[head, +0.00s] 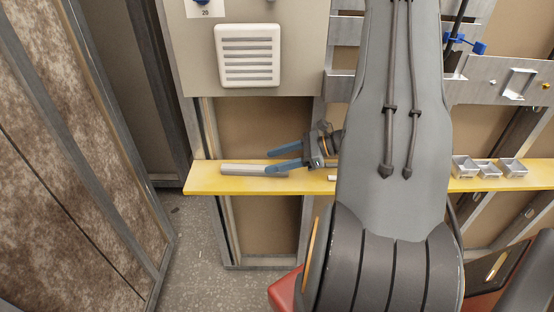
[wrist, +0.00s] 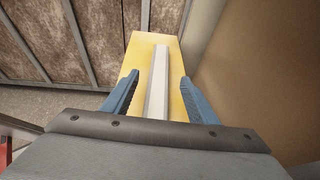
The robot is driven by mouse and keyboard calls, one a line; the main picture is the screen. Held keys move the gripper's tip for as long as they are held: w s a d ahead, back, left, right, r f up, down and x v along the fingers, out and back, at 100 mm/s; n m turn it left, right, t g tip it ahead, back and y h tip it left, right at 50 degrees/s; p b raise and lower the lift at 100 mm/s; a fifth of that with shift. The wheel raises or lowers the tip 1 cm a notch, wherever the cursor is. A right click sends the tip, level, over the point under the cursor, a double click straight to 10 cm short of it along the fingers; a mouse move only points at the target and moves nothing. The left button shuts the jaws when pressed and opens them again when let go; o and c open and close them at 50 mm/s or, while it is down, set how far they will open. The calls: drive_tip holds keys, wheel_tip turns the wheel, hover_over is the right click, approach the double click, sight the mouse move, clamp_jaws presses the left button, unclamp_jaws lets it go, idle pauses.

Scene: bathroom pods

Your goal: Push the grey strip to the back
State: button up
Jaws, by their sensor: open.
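The grey strip (head: 250,170) lies flat, lengthwise, on the left part of the yellow shelf (head: 225,187) in the head view. My gripper (head: 270,160) is open at the strip's right end, with its two blue fingers pointing left along it. In the wrist view the strip (wrist: 158,80) runs away from me along the yellow board (wrist: 138,60). The blue fingers of my gripper (wrist: 160,95) stand on either side of its near part, with a gap on both sides. The strip's nearest end is hidden behind the gripper body.
Several small metal trays (head: 487,168) stand on the shelf at the right. A white vent (head: 248,55) is on the panel above the strip. A brown-panelled wall (head: 70,170) is at the left. My arm covers the middle of the shelf.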

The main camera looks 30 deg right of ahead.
sight(250, 167)
drive_tip(key=p+x, duration=0.2)
drive_tip(key=x, duration=0.5)
drive_tip(key=shift+a+f, duration=0.1)
drive_tip(key=shift+a, duration=0.05)
